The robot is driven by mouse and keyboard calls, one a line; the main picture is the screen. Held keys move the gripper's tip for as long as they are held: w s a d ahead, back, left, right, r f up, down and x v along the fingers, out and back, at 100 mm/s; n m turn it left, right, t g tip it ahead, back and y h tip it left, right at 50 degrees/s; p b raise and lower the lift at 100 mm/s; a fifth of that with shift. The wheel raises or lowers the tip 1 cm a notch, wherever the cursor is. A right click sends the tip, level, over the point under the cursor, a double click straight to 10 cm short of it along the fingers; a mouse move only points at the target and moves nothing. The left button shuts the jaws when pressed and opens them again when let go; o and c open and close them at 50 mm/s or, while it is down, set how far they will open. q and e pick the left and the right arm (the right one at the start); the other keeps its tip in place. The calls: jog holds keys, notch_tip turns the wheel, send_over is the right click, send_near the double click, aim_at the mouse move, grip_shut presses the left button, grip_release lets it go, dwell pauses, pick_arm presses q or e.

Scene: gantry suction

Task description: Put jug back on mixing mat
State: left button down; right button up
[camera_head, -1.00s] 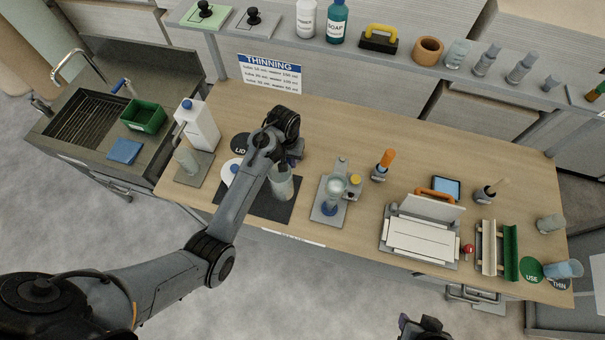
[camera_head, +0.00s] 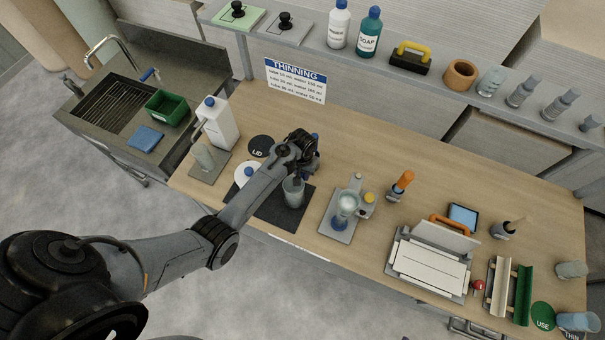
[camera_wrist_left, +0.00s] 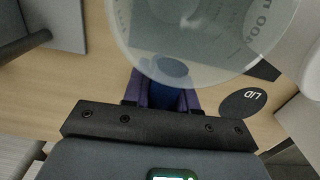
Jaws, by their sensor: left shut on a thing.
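The jug (camera_head: 293,193) is a clear, greyish cup standing about upright over the right part of the black mixing mat (camera_head: 268,214). I cannot tell whether its base touches the mat. My left gripper (camera_head: 303,174) is at the jug's far side and partly hides its rim. In the left wrist view the jug (camera_wrist_left: 205,30) fills the top, with printed marks on its wall. There the purple fingers of my left gripper (camera_wrist_left: 163,97) are shut on a blue part at the jug's side. My right gripper is not in view.
A white round piece (camera_head: 248,174) lies by the mat's left part, near the black LID disc (camera_head: 261,146). A white bottle (camera_head: 218,124) stands behind a grey plate. A stand with a glass cup (camera_head: 347,203) is right of the mat. Bench front is clear.

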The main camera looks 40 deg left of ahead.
pick_arm(q)
jog(key=shift+f, duration=0.55)
jog(key=shift+f, duration=0.1)
jog(key=c, duration=0.9)
grip_release()
notch_tip(320, 180, up, 12)
jog(key=s, duration=0.3)
jog(key=s+d+m+t, duration=0.1)
jog(key=s, duration=0.2)
jog(key=s+m+y, duration=0.1)
jog(key=s, duration=0.3)
jog(key=shift+d+f+t, duration=0.25)
jog(key=shift+f+t, duration=0.05)
jog(key=shift+f, duration=0.1)
jog(key=s+d+r+m+t, duration=0.1)
jog(key=s+d+r, duration=0.2)
jog(key=s, duration=0.4)
jog(key=s+d+r+m+t+h, duration=0.1)
jog(key=s+d+r+m, duration=0.1)
jog(key=s+d+r, duration=0.2)
jog(key=s, duration=0.3)
jog(key=shift+s+m, duration=0.3)
jog(key=shift+s, duration=0.05)
